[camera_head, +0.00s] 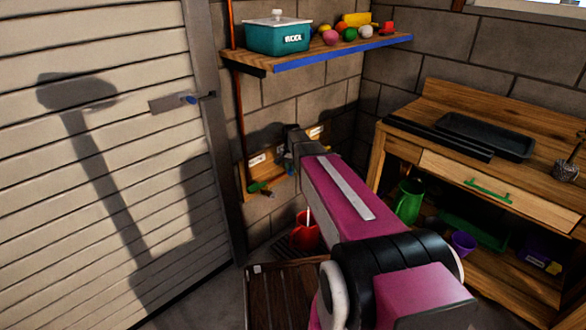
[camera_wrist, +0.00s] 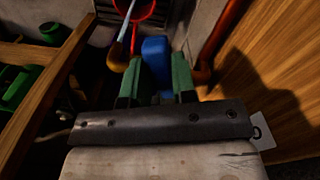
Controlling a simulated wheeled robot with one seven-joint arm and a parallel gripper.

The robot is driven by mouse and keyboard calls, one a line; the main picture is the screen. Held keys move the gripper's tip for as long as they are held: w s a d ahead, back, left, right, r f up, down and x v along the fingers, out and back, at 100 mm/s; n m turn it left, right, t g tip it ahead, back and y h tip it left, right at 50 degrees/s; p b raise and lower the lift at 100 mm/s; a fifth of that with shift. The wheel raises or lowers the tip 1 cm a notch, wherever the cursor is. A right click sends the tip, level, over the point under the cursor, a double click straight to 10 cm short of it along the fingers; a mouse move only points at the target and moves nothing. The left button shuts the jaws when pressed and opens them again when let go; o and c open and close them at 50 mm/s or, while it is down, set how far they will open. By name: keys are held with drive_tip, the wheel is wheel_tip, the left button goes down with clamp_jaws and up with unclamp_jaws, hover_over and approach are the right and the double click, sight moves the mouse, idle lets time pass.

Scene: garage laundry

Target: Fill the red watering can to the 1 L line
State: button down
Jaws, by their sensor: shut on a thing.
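The red watering can (camera_head: 304,236) stands low against the wall, partly hidden by my arm. Its red rim (camera_wrist: 148,14) shows at the top of the wrist view. A thin pale stream (camera_head: 309,217) drops into it from a brass spout (camera_wrist: 118,56); it looks like running water. The water level and the 1 L line cannot be made out. My gripper (camera_wrist: 157,70) has its green fingers shut on a blue handle (camera_wrist: 156,56), apparently a tap's, beside the spout. In the head view my gripper is at the wooden tap board (camera_head: 259,164), mostly hidden behind my arm.
A workbench (camera_head: 398,133) stands at the right, with a green can (camera_head: 409,200) and purple cup (camera_head: 462,243) beneath. A shelf (camera_head: 340,50) hangs above the taps. A slatted wooden top (camera_head: 285,290) is in front. A copper pipe (camera_wrist: 216,45) runs close beside my fingers.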

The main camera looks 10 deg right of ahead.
drive_tip(key=shift+w+a+m, duration=0.4)
drive_tip(key=shift+m, duration=0.7)
drive_tip(key=shift+w+a+m, duration=0.4)
drive_tip(key=shift+m, duration=0.7)
drive_tip(key=c, duration=0.9)
unclamp_jaws()
drive_tip(key=shift+r, duration=0.1)
wheel_tip(320, 180, up, 11)
drive_tip(key=shift+f, duration=0.15)
